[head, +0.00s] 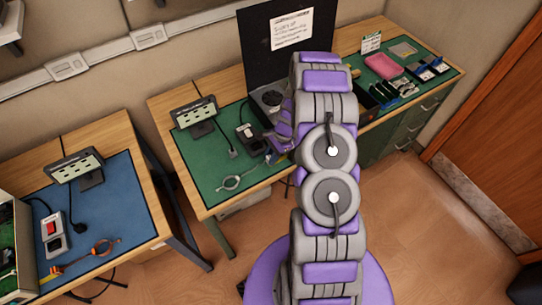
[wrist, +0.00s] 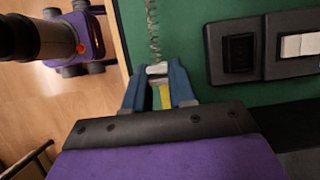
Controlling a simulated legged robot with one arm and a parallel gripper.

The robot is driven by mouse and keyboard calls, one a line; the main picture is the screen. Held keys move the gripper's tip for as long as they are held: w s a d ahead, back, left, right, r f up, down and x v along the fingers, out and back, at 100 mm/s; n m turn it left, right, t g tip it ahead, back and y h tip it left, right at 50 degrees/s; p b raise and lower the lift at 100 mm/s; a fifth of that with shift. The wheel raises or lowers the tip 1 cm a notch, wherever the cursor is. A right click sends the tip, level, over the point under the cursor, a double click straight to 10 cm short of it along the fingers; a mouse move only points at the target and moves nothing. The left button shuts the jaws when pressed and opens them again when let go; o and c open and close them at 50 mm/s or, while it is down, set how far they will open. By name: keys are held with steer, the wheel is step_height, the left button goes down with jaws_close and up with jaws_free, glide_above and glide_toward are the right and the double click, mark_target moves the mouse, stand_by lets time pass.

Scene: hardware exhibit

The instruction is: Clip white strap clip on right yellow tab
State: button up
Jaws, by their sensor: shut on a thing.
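My gripper (wrist: 159,76) is shut on a small white piece, which looks like the white strap clip (wrist: 157,69), between its blue fingertips in the wrist view. A yellow strip (wrist: 165,97) shows between the fingers just behind it; I cannot tell whether it is the right yellow tab or whether clip and strip are joined. In the head view the looped pale strap (head: 230,183) lies on the green mat (head: 205,165), left of my gripper, which my arm partly hides.
A dark panel with a paper sign (head: 291,28) stands behind my arm. A power strip on a stand (head: 194,111) is at the left of the mat. A blue-mat table (head: 110,205) stands further left.

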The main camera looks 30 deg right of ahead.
steer(key=shift+f, duration=1.05)
stand_by(1.2)
steer(key=o, duration=0.9)
steer(key=o, duration=0.3)
steer(key=shift+r+p, duration=0.5)
steer(key=shift+r, duration=0.25)
stand_by(0.6)
steer(key=shift+r+p, duration=1.65)
steer(key=shift+r, duration=1.2)
